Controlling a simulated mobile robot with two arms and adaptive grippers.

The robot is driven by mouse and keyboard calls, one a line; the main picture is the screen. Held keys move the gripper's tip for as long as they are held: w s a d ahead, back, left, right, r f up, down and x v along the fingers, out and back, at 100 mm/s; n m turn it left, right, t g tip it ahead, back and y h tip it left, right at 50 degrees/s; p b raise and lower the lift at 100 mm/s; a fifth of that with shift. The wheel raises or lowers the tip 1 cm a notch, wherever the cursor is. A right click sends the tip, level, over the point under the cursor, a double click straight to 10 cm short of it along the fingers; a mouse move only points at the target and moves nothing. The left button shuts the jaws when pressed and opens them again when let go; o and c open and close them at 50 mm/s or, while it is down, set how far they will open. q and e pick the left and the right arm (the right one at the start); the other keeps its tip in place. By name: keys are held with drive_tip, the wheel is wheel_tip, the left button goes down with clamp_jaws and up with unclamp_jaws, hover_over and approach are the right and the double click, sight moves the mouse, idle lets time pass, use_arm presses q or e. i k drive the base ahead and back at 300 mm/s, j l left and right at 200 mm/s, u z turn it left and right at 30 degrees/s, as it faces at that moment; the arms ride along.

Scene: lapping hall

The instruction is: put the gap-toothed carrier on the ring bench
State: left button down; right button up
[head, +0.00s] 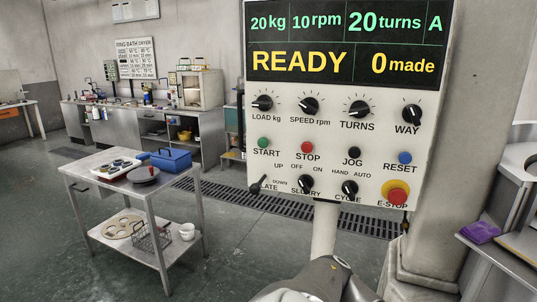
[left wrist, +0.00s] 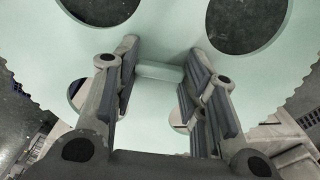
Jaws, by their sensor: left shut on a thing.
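A pale green carrier (left wrist: 160,28), a toothed plate with round holes, fills much of the left wrist view. Fine teeth show on its left and right edges; I cannot make out a gap in them. My left gripper (left wrist: 157,72) is shut on the carrier, with a pale green raised part between its fingers. The carrier and left gripper do not show in the head view, and my right gripper is in neither view. A long grey bench (head: 122,122) stands at the back left under a ring bath dryer sign (head: 136,58); I cannot tell whether it is the ring bench.
A control panel (head: 345,130) reading READY stands close in front. A steel cart (head: 100,186) at left holds a white tray, a grey dish and a blue box (head: 171,159). Its lower shelf holds a tan holed disc (head: 123,227), a wire basket and a white cup. Open floor lies behind it.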

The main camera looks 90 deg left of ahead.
sight(99, 162)
drive_tip(key=u, duration=1.55)
drive_tip(key=j+u, duration=0.35)
drive_tip(key=i+j+u, duration=0.15)
drive_tip(key=j+u, duration=0.15)
drive_tip(key=i+j+u, duration=0.1)
drive_tip(key=j+u, duration=0.25)
drive_tip(key=i+j+u, duration=0.2)
drive_tip(key=j+u, duration=0.15)
drive_tip(key=i+j+u, duration=0.7)
drive_tip(key=u, duration=0.2)
drive_tip(key=i+j+u, duration=0.2)
drive_tip(key=i+u, duration=0.25)
drive_tip(key=i+j+z, duration=0.1)
drive_tip(key=i, duration=0.4)
drive_tip(key=i+j+z, duration=0.1)
drive_tip(key=i, duration=0.35)
drive_tip(key=i+j+z, duration=0.1)
drive_tip(key=i, duration=0.4)
drive_tip(key=i+j+z, duration=0.25)
drive_tip(key=i+z, duration=0.25)
drive_tip(key=i+j+z, duration=0.3)
drive_tip(key=j+z, duration=0.15)
drive_tip(key=i+j+z, duration=0.25)
drive_tip(key=j+z, duration=0.25)
